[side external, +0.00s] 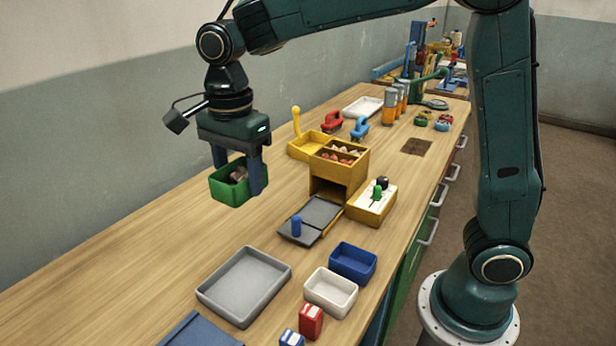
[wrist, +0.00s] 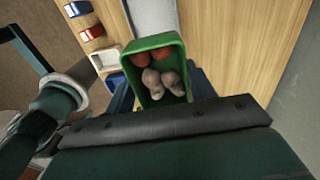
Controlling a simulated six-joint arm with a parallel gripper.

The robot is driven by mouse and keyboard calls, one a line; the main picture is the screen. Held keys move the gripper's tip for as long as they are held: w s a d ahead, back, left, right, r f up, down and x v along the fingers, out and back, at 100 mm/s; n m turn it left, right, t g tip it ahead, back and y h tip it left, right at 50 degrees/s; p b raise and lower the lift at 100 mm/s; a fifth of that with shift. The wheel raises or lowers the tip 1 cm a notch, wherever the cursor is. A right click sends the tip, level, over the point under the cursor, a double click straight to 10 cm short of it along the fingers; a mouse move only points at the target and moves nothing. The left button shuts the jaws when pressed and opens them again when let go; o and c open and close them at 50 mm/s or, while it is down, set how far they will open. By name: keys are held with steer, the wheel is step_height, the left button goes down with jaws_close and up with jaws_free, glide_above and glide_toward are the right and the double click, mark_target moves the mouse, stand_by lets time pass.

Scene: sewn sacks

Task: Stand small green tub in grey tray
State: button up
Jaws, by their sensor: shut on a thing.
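My gripper (side external: 238,176) is shut on a small green tub (side external: 230,190) and holds it above the wooden bench. In the wrist view the green tub (wrist: 142,48) is between the fingers, with a few red and pale brownish lumps inside it. The tub looks about upright. The grey tray (side external: 244,285) lies flat on the bench at the front, lower in the side view than the tub, and looks empty. In the wrist view a grey surface, likely part of this tray (wrist: 153,17), shows beyond the tub.
A white tub (side external: 331,291) and a blue tub (side external: 352,262) stand right of the tray. Red (side external: 311,322) and blue (side external: 291,338) boxes are in front. A yellow box (side external: 338,168) with a grey plate (side external: 314,216) stands at centre. The bench left of the tray is clear.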

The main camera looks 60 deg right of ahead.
steer(key=shift+s+a, duration=0.25)
steer(key=shift+a, duration=0.6)
steer(key=shift+s+a, duration=0.2)
steer(key=shift+a, duration=0.65)
steer(key=shift+f, duration=0.1)
glide_above(245, 287)
step_height(245, 287, down, 16)
steer(key=shift+r, duration=0.15)
steer(key=shift+f, duration=2.1)
steer(key=shift+f, duration=0.1)
steer(key=o, duration=1.1)
steer(key=shift+c, duration=0.2)
